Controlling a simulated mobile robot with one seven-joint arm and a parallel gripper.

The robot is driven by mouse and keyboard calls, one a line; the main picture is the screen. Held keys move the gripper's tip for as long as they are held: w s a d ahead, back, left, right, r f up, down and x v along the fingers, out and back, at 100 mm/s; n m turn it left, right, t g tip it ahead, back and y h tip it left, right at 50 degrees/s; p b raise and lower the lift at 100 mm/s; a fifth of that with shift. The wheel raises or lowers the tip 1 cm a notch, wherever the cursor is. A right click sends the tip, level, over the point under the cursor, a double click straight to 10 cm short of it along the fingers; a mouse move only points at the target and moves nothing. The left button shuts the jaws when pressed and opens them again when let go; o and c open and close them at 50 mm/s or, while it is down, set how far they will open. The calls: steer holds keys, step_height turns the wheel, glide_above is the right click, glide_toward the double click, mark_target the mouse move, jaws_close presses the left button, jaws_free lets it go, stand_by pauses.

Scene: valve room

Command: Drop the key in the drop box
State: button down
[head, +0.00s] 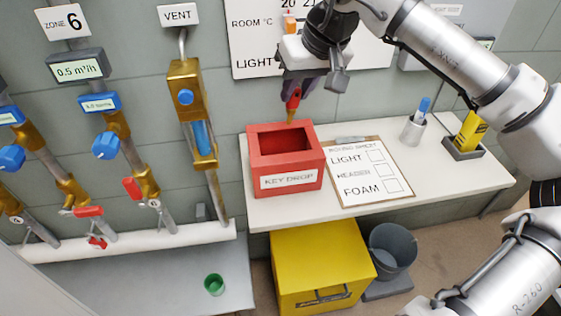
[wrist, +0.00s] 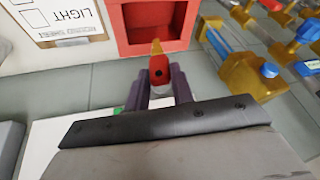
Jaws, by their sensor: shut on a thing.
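The drop box (head: 290,166) is an open-topped red box labelled KEY DROP, standing on the left part of the white bench. It also shows at the top of the wrist view (wrist: 117,42). My gripper (head: 293,91) hangs above the box's back rim in the head view. It is shut on the key (head: 292,101), which has a red head and a brass tip pointing down. In the wrist view the key (wrist: 157,66) sits between the dark fingers, its brass tip overlapping the near edge of the box. Its exact height above the box is unclear.
A clipboard (head: 370,173) lies right of the box on the white bench (head: 455,172). A pen cup (head: 412,130) and a yellow device (head: 468,135) stand farther right. Brass valves and pipes (head: 185,90) line the left wall. A yellow bin (head: 318,265) is below.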

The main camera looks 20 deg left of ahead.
mark_target(298, 103)
steer(key=shift+f+b, duration=1)
steer(key=shift+f, duration=0.95)
steer(key=c, duration=1.1)
jaws_free()
steer(key=shift+r, duration=0.1)
steer(key=v, duration=1.3)
steer(key=shift+d+r, duration=0.15)
steer(key=shift+r, duration=0.2)
steer(key=shift+d, duration=0.1)
